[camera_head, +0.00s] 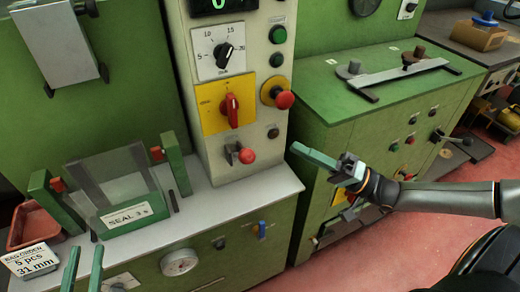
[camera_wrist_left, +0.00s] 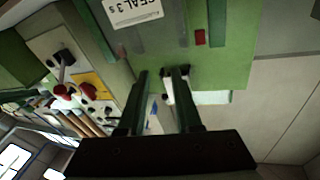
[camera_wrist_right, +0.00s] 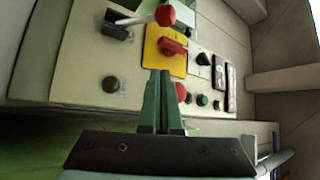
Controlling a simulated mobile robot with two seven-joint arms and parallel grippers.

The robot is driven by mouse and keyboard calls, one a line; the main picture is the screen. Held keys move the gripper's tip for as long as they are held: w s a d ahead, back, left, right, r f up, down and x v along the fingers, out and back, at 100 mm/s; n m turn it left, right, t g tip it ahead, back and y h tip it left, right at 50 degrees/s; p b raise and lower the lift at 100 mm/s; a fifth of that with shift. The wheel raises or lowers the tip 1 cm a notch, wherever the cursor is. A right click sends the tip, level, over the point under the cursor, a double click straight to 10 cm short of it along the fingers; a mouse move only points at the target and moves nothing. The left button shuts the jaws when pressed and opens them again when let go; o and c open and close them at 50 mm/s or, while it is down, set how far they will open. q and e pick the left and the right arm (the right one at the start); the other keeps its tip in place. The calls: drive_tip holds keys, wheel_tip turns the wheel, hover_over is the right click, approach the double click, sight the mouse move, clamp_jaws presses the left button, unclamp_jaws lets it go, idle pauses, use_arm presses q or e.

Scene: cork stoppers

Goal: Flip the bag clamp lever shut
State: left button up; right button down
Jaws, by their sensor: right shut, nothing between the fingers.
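A short lever with a red ball knob (camera_head: 247,156) sits on a dark bracket low on the pale control column. I take it as the clamp lever; no readable label confirms this. Its knob also shows at the top of the right wrist view (camera_wrist_right: 165,15), with the arm reaching sideways from the bracket (camera_wrist_right: 116,26). My right gripper (camera_head: 293,148) is shut and empty, to the right of the knob and apart from it. My left gripper (camera_head: 82,250) is open and empty at the lower left, in front of the bench. Its two separated fingers show in the left wrist view (camera_wrist_left: 160,72).
A red mushroom button (camera_head: 285,100) and a yellow plate with a red rotary switch (camera_head: 231,110) are above the lever. A clear-panelled frame labelled "SEAL 3 s" (camera_head: 127,215) stands left on the bench. A red tray (camera_head: 32,226) and an order card (camera_head: 31,262) are at far left.

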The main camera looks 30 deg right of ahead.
sight(242, 155)
use_arm(q)
drive_tip(key=shift+r, duration=0.1)
use_arm(e)
drive_tip(key=shift+r, duration=0.15)
